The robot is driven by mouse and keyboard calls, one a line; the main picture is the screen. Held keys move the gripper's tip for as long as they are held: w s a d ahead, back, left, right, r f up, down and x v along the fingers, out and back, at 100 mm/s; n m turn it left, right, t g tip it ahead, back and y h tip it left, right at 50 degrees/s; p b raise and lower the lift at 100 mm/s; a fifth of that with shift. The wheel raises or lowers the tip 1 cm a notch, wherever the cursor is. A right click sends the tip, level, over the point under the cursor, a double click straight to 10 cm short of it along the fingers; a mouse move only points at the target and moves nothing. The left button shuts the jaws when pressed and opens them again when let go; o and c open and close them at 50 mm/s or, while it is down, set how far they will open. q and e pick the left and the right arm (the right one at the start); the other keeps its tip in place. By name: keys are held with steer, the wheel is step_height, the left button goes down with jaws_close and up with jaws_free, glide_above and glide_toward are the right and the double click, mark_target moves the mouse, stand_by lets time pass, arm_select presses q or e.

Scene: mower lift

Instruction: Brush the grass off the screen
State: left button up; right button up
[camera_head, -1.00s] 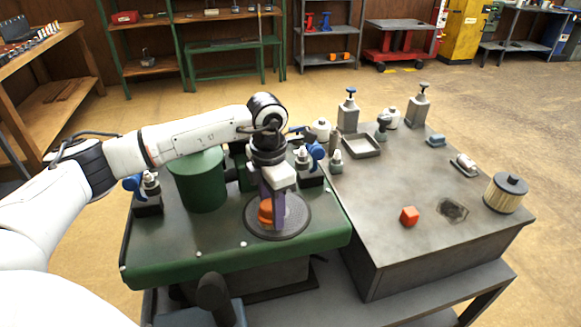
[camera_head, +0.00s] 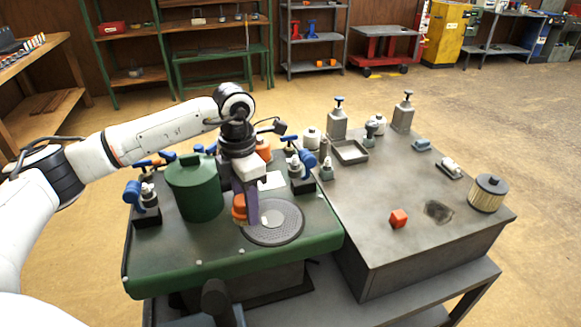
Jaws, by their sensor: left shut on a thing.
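The round dark screen (camera_head: 285,229) lies flat on top of the green mower body (camera_head: 180,258). My left gripper (camera_head: 245,208) points down at the screen's left edge and is shut on an orange brush (camera_head: 239,207). The brush's lower end is at or just over the screen's left rim; I cannot tell if it touches. The gripper and brush hide part of that rim. I cannot make out any separate grass on the visible part of the screen. My right gripper is out of view.
A green canister (camera_head: 196,190) stands left of the gripper. Blue-handled valves (camera_head: 147,203) stand on the mower.

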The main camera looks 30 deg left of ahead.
arm_select(q)
steer(key=shift+r, duration=1.55)
